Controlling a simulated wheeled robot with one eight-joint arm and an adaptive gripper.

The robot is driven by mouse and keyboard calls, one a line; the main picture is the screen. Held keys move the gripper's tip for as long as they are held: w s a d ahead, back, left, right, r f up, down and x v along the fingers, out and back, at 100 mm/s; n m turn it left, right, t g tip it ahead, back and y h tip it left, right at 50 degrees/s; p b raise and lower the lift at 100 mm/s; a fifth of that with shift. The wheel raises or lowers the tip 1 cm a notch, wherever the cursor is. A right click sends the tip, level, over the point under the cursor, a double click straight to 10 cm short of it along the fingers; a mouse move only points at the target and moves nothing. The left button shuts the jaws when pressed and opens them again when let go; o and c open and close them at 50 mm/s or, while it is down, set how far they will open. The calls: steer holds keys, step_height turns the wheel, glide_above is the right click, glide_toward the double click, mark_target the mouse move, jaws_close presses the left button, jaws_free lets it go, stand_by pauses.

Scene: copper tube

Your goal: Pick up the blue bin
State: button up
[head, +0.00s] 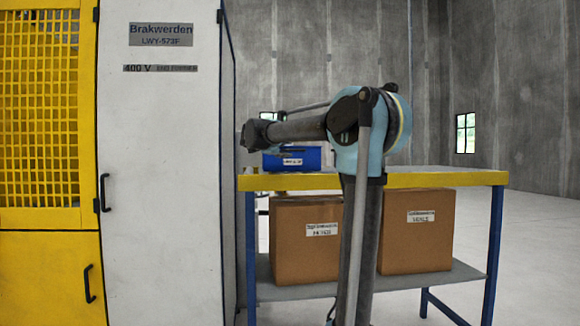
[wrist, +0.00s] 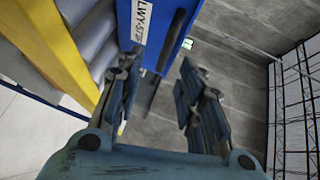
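The blue bin (head: 310,157) sits on top of the yellow-edged workbench (head: 440,179), toward its left end, with a white label on its front. My arm crosses in front of and above it, hiding part of it. In the wrist view, the bin (wrist: 123,22) shows at the top with its printed label, close beyond the fingertips. My gripper (wrist: 160,75) is open, with a clear gap between its two fingers and nothing held. Part of the bin lies in line with that gap. I cannot tell whether a finger touches it.
Two cardboard boxes (head: 307,257) (head: 414,250) stand on the bench's lower shelf (head: 455,278). A tall white cabinet (head: 160,200) with a yellow mesh section (head: 40,110) stands close to the left of the bench. The right part of the benchtop looks clear.

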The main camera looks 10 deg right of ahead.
mark_target(292, 150)
steer(key=shift+r+x, duration=0.15)
steer(key=shift+x, duration=1.65)
steer(key=shift+r+x, duration=0.15)
steer(key=shift+x, duration=1.7)
steer(key=shift+w, duration=0.1)
jaws_close()
